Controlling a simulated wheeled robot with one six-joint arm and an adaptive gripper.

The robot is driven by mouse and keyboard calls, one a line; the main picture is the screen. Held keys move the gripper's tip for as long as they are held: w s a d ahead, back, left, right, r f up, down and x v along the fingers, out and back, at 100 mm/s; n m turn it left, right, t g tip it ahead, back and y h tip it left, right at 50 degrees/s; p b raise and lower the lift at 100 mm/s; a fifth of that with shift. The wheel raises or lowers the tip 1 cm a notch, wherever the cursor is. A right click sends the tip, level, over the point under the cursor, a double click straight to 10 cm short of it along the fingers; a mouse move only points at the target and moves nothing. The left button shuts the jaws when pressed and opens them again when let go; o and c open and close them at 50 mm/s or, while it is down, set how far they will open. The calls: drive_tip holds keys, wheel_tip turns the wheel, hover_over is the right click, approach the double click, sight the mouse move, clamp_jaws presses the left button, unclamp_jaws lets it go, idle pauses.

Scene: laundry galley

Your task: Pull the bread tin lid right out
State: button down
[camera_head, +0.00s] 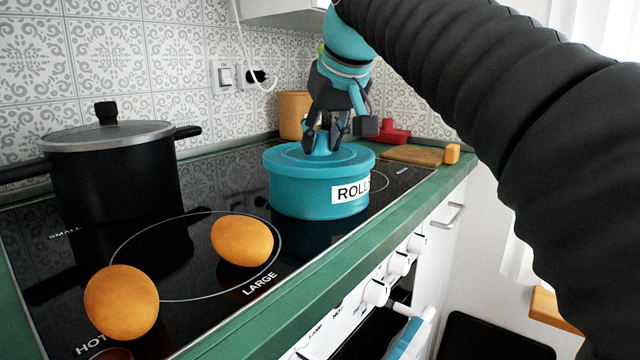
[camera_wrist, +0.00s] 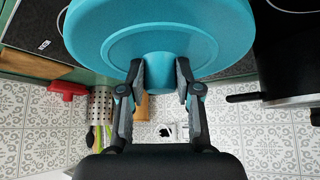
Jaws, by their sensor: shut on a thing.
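The bread tin (camera_head: 318,196) is a round teal tin with a white label reading "ROLLS", standing upright on the black hob. Its teal lid (camera_head: 345,160) sits on top, and its raised knob shows between my fingers. My gripper (camera_head: 325,145) comes down from above and is shut on the lid's knob. In the wrist view the fingers (camera_wrist: 160,80) press the knob from both sides, and the lid (camera_wrist: 215,30) fills the top of the picture. No clear gap shows between lid and tin. The inside of the tin is hidden.
A black pot (camera_head: 115,175) with a lid stands at the left of the hob. Two orange, rounded things (camera_head: 242,240) lie at the front. Behind the tin are a tan container (camera_head: 293,115), a red thing (camera_head: 393,135) and a wooden board (camera_head: 412,155). The tiled wall is close behind.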

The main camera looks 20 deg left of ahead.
sight(318, 130)
drive_tip(key=shift+r+p, duration=0.9)
drive_tip(key=shift+p, duration=0.05)
idle(0.6)
drive_tip(key=shift+r+p, duration=0.45)
drive_tip(key=shift+r, duration=1.45)
